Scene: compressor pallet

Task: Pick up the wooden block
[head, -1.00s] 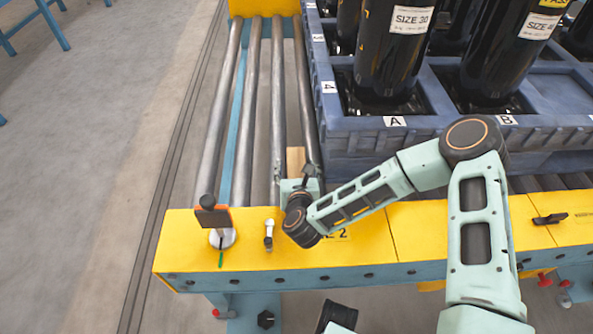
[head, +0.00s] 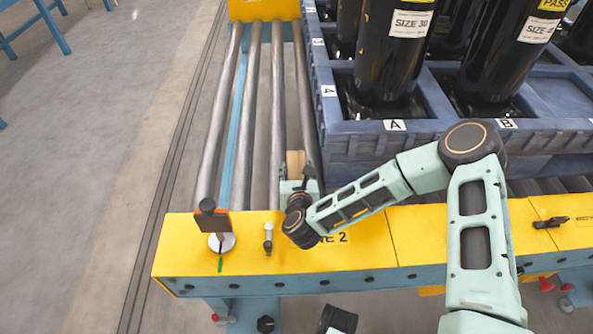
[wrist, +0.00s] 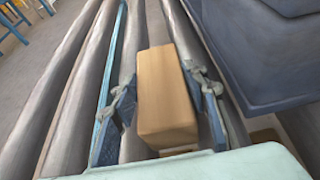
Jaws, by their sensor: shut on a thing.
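The wooden block (wrist: 166,95) is light brown and fills the middle of the wrist view, lying lengthwise between my gripper's two blue-grey fingers. In the head view the block (head: 295,162) shows only in part, just beyond my gripper (head: 298,183). In the wrist view my gripper (wrist: 167,108) has a finger on each side of the block and is shut on it. Metal rollers (wrist: 129,60) run beneath the block. Whether the block touches the rollers cannot be told.
A blue pallet (head: 355,126) with black cylinders (head: 393,60) stands close to the right. A yellow front plate (head: 365,232) carries a small orange-and-black device (head: 214,220) and a small lever (head: 268,236). Bare rollers (head: 250,110) lie to the left.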

